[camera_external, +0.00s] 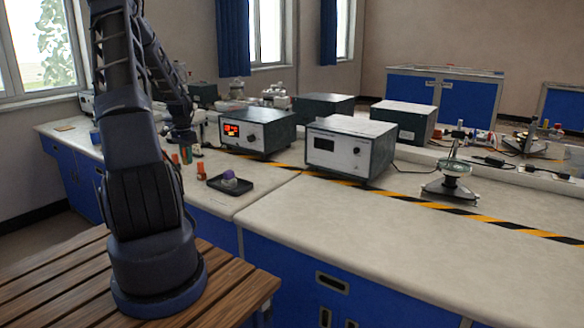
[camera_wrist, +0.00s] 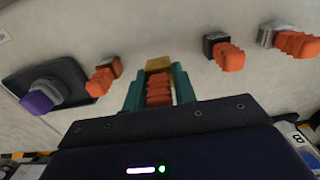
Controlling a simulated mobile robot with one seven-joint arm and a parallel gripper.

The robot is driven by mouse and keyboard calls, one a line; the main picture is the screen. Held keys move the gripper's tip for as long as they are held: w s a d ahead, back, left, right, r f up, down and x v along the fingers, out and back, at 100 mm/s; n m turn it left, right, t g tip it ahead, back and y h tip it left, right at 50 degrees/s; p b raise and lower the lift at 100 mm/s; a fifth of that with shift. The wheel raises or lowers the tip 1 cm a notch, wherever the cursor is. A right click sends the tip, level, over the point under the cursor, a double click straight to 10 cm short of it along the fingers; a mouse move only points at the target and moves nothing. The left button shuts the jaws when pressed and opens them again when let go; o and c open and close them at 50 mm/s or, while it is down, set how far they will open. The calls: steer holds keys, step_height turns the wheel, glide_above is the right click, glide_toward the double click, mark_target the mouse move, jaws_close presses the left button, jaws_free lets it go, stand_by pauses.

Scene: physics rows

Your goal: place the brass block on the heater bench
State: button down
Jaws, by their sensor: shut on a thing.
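My gripper (camera_wrist: 158,76) is shut on the brass block (camera_wrist: 158,64), with its teal fingers on both sides of the orange ribbed grip (camera_wrist: 159,91). The yellow brass end sticks out past the fingertips. In the external view my gripper (camera_external: 186,154) is low over the left part of the bench top, behind my arm. The held block is hard to make out there. I cannot tell whether it touches the bench. No surface is clearly marked as the heater bench; a case with a lit red display (camera_external: 257,132) stands right of my gripper.
Blocks with orange grips lie close by: one with a brownish end (camera_wrist: 104,75), a dark one (camera_wrist: 224,50), a grey one (camera_wrist: 290,40). A black tray (camera_external: 214,183) holds a purple-topped item (camera_external: 229,176).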

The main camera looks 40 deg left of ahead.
steer(key=shift+f, duration=2.25)
steer(key=shift+f, duration=0.1)
steer(key=c, duration=1.1)
jaws_free()
step_height(320, 180, up, 12)
steer(key=shift+r, duration=0.15)
